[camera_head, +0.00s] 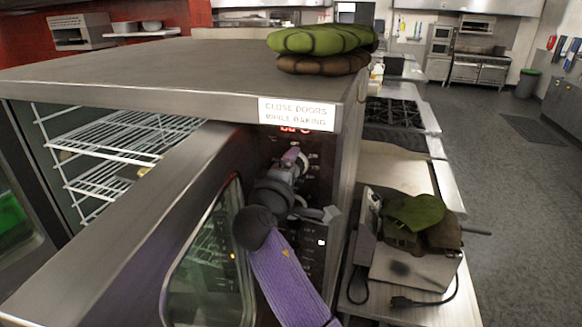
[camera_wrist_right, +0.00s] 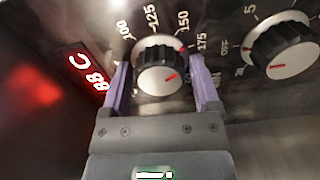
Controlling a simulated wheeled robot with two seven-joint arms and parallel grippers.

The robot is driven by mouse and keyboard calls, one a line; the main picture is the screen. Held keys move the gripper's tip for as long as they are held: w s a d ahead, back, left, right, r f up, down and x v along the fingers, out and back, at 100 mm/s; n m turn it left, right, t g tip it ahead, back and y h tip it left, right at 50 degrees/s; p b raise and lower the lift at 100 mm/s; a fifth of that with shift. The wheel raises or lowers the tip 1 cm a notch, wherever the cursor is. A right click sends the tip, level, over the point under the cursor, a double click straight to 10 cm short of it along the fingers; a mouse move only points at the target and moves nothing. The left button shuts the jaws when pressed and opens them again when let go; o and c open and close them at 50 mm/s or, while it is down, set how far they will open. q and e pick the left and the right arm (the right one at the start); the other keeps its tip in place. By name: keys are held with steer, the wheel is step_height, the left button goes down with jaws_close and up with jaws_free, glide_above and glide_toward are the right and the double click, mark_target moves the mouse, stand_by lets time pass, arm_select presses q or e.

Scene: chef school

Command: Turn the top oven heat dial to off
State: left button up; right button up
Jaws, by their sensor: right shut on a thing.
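The top oven heat dial (camera_wrist_right: 158,63) is a round knob with a silver face, dark grip and red mark, ringed by temperature numbers such as 125, 150 and 175. My right gripper (camera_wrist_right: 158,80) has its two purple fingers on either side of the dial and is shut on it. In the head view, my right gripper (camera_head: 291,161) is at the top of the oven's control panel, just under the red display, and hides the dial. My left gripper is not in view.
A second dial (camera_wrist_right: 284,45) sits beside the first in the wrist view. The oven door (camera_head: 120,235) stands open toward me, left of my right arm. Folded green and brown mitts (camera_head: 320,40) lie on the oven top. A side counter (camera_head: 440,308) holds more mitts.

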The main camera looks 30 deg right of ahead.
steer(key=n, duration=0.6)
steer(key=shift+n, duration=0.3)
steer(key=n, duration=0.6)
steer(key=shift+f, duration=0.1)
steer(key=n, duration=0.6)
steer(key=shift+n, duration=0.3)
steer(key=n, duration=0.6)
steer(key=shift+f, duration=0.1)
steer(key=shift+n, duration=0.4)
steer(key=o, duration=1)
steer(key=shift+o, duration=0.2)
